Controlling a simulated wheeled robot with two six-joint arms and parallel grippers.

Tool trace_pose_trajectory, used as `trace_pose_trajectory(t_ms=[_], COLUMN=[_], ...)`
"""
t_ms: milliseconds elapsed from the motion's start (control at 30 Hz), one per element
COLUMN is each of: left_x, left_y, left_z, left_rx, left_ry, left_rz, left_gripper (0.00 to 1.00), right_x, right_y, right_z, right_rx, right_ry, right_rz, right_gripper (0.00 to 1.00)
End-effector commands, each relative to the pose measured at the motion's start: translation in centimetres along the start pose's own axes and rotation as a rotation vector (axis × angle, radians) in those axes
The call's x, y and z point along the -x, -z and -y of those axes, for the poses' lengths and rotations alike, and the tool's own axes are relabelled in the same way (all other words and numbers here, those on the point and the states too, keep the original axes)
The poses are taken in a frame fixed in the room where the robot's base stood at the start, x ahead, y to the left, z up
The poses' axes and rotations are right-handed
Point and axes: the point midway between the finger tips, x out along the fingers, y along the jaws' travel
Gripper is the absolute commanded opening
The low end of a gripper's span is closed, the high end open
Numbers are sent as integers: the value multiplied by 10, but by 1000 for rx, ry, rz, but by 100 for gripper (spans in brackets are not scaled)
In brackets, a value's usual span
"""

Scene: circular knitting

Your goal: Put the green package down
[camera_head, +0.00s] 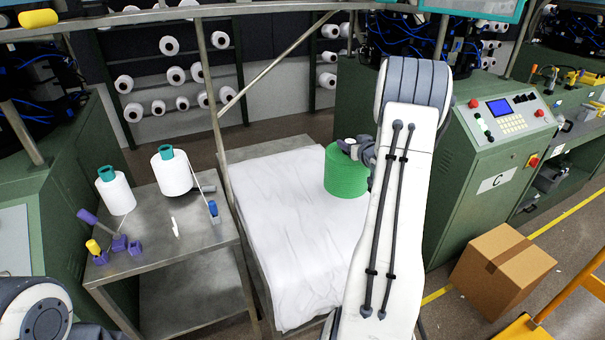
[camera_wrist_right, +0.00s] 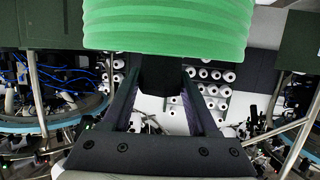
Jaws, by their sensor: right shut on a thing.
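The green package (camera_head: 345,177), a ribbed green cylinder, is over the far right part of the white-cloth-covered table (camera_head: 290,230). I cannot tell whether its base touches the cloth. My right gripper (camera_head: 352,148) is at the package's top right side and is shut on it. In the right wrist view the package (camera_wrist_right: 165,28) fills the top middle, and the gripper (camera_wrist_right: 162,72) reaches up to it. My left gripper is out of view; only part of my left arm shows at the bottom left.
A metal side table (camera_head: 170,225) at the left carries two white yarn cones (camera_head: 173,172) and small tools. A slanted metal post stands between the tables. A cardboard box (camera_head: 502,268) lies on the floor at the right, near a control console (camera_head: 500,125). The cloth's front part is clear.

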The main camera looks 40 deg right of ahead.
Motion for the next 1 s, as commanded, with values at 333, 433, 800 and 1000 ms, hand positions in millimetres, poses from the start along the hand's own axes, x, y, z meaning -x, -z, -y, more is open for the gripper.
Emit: trace_pose_trajectory(t_ms=[333,433,800,1000], left_x=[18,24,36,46], left_y=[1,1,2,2], left_z=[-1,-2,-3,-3], left_rx=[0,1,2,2], left_ry=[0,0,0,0], left_rz=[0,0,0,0], left_gripper=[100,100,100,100], right_x=[-49,-65,-90,-97], right_y=[-21,-29,-50,-75], right_z=[51,66,85,85], right_rx=[1,2,0,0], right_ry=[8,7,2,2], right_rz=[1,0,0,0], right_gripper=[0,0,0,0])
